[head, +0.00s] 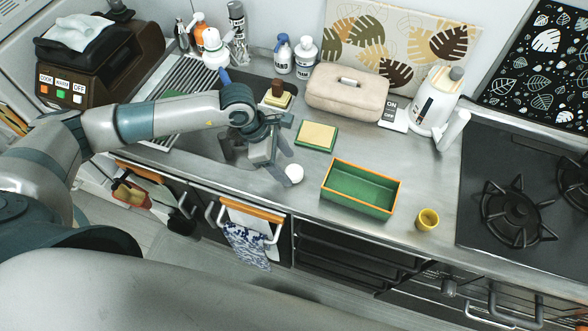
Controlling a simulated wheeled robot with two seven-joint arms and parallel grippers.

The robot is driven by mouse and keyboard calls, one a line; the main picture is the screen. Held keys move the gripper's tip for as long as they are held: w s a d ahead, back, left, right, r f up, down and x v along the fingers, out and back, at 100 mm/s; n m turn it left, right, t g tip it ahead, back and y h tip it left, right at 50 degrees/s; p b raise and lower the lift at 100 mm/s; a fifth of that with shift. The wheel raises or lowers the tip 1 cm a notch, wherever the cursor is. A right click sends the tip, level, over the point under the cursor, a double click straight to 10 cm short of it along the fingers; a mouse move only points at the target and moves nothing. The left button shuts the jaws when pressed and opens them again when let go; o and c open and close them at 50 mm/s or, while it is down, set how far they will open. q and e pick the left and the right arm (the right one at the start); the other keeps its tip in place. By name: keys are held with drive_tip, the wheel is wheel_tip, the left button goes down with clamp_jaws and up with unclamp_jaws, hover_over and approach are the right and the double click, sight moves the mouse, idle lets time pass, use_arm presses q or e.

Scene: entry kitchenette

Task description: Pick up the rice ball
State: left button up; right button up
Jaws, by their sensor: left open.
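The rice ball (294,173) is a small white round thing on the steel counter, near its front edge, left of the green box. My left gripper (283,163) reaches in from the left over the counter. Its fingers are open, and the rice ball sits right at the fingertips. I cannot tell whether a finger touches it. The rice ball is not held. My right gripper is not in view.
A green box with an orange rim (361,187) stands right of the rice ball, with a yellow cup (427,220) beyond it. A green-and-yellow sponge-like block (316,136) lies behind. A beige case (347,92) and white kettle (436,98) stand farther back. The stove (520,200) is at right.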

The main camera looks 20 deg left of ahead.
sight(291, 171)
use_arm(q)
drive_tip(key=p+x, duration=0.1)
drive_tip(key=x, duration=0.1)
drive_tip(key=shift+w+d+f, duration=0.15)
drive_tip(key=shift+d+f, duration=0.05)
drive_tip(key=shift+f, duration=0.25)
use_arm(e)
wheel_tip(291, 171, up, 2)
use_arm(q)
clamp_jaws()
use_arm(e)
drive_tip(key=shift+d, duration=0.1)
use_arm(q)
drive_tip(key=shift+r, duration=0.1)
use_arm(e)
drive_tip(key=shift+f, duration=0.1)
